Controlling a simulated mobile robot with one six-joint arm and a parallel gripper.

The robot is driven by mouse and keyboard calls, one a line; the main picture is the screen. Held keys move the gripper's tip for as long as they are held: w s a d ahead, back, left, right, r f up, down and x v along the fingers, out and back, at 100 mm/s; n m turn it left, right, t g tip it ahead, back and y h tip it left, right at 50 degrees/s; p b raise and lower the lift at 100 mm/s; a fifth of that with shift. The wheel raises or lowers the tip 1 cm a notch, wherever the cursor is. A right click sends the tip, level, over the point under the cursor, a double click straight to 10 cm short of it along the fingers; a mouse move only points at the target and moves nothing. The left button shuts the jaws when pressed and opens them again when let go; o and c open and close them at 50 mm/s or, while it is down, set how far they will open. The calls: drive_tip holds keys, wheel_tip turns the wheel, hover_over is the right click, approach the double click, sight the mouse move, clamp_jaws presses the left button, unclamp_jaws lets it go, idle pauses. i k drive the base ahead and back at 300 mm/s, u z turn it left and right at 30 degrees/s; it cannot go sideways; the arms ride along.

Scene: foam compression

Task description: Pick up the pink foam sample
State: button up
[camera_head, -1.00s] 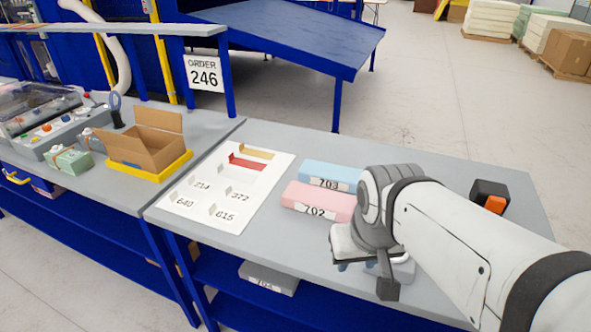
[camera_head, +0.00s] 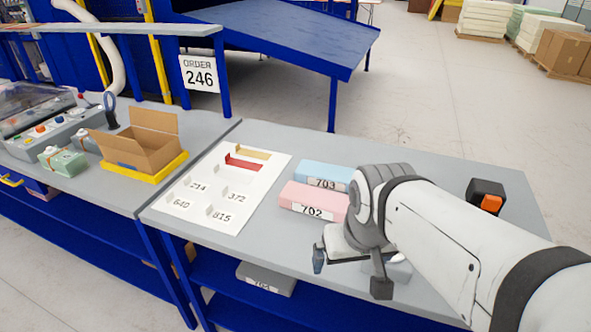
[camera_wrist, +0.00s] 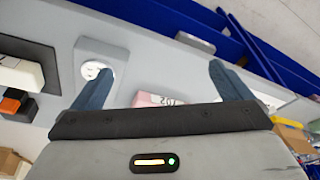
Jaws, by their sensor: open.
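The pink foam sample (camera_head: 300,193), labelled 702, lies flat on the grey bench in the head view, its right end partly hidden by my arm. My gripper (camera_head: 345,262) is above the bench on the near side of the pink sample, apart from it. In the wrist view, my gripper (camera_wrist: 161,72) has two blue fingers spread wide with nothing held. Part of the pink sample (camera_wrist: 153,99) shows between and beyond them, its lower part hidden by the gripper body.
A blue foam block (camera_head: 322,174) labelled 703 lies just behind the pink one. A white numbered board (camera_head: 235,195) is to the left, a black-and-orange device (camera_head: 487,194) to the right. A pale object (camera_head: 401,270) sits partly hidden behind my gripper. A grey block (camera_head: 266,279) rests on the shelf below.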

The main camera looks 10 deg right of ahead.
sight(331, 206)
drive_tip(key=z, duration=2.75)
drive_tip(key=k, duration=1.35)
drive_tip(key=u, duration=1.65)
drive_tip(key=i, duration=1)
drive_tip(key=u, duration=0.1)
